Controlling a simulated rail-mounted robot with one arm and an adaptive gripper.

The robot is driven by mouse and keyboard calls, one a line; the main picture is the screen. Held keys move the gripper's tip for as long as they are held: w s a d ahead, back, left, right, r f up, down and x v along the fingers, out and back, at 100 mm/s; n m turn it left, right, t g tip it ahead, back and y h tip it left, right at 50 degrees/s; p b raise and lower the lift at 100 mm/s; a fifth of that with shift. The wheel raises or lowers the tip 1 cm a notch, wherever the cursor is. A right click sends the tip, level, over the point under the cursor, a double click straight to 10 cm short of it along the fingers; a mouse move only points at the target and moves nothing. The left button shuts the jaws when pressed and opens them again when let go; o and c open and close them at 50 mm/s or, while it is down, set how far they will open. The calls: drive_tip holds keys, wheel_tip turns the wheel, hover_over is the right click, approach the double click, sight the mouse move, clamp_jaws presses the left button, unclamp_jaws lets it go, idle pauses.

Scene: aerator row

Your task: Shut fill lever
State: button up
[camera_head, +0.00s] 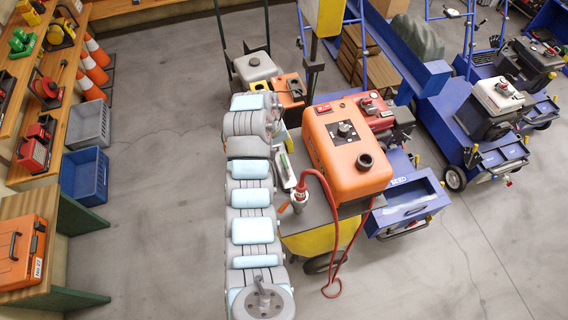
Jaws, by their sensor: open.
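I cannot make out for certain which part is the fill lever. An orange machine housing (345,155) with a black knob (344,130) and a round black cap (365,161) stands right of my arm. Beside its left side is a slim whitish bar (285,170), close to my arm. Just below the bar is a red and white fitting (299,196), and a red hose (327,186) loops from this area down the front. My grey and light-blue arm runs up the picture left of the machine. Its far end is folded, and I cannot make out my gripper's fingers.
More blue machines (495,125) stand to the right. Shelves, orange cones (94,75), a grey crate (88,125) and a blue crate (85,176) line the left. The floor (155,190) between them and my arm is clear.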

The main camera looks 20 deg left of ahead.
sight(284, 162)
drive_tip(key=shift+w+d+f+p, duration=0.1)
drive_tip(key=shift+w+d+f, duration=0.1)
drive_tip(key=shift+f, duration=1)
drive_tip(key=shift+w+d+f+p, duration=0.1)
drive_tip(key=shift+w+d+f, duration=0.05)
drive_tip(key=shift+f, duration=1.05)
drive_tip(key=shift+w+d+f+p, duration=0.1)
drive_tip(key=shift+w+d+f, duration=0.1)
drive_tip(key=shift+f, duration=1)
clamp_jaws()
drive_tip(key=shift+f, duration=0.1)
